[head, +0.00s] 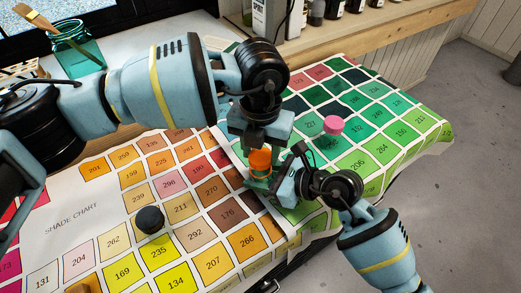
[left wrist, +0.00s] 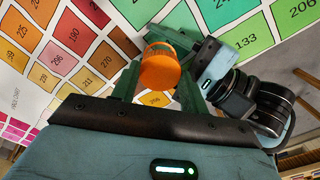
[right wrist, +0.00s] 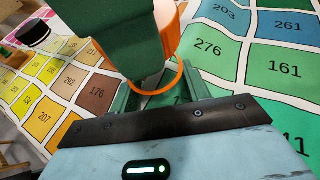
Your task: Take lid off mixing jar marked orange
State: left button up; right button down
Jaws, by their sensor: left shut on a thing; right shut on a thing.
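The orange lid (head: 260,158) is at the middle of the shade chart in the head view. My left gripper (head: 259,148) comes down from above and is shut on it. The lid also shows between its green fingers in the left wrist view (left wrist: 160,70). My right gripper (head: 264,184) reaches in from the right, just below the lid, and is shut on the mixing jar, which its fingers mostly hide. In the right wrist view a thin orange ring (right wrist: 178,78) shows between its fingers, with a pale surface edged in orange above. I cannot tell whether lid and jar touch.
A black-topped jar (head: 150,220) stands on the chart at left. A pink-topped jar (head: 333,125) stands on the green squares at right. A teal glass jar with brushes (head: 75,50) is at the back left. Bottles (head: 316,12) line a back shelf. The chart's left-front part is mostly clear.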

aim_at(260, 156)
pick_arm(q)
jog(key=shift+r, duration=2)
pick_arm(e)
jog(key=c, duration=0.6)
grip_release()
pick_arm(q)
jog(key=shift+f, duration=0.15)
pick_arm(e)
jog(key=v, duration=1.2)
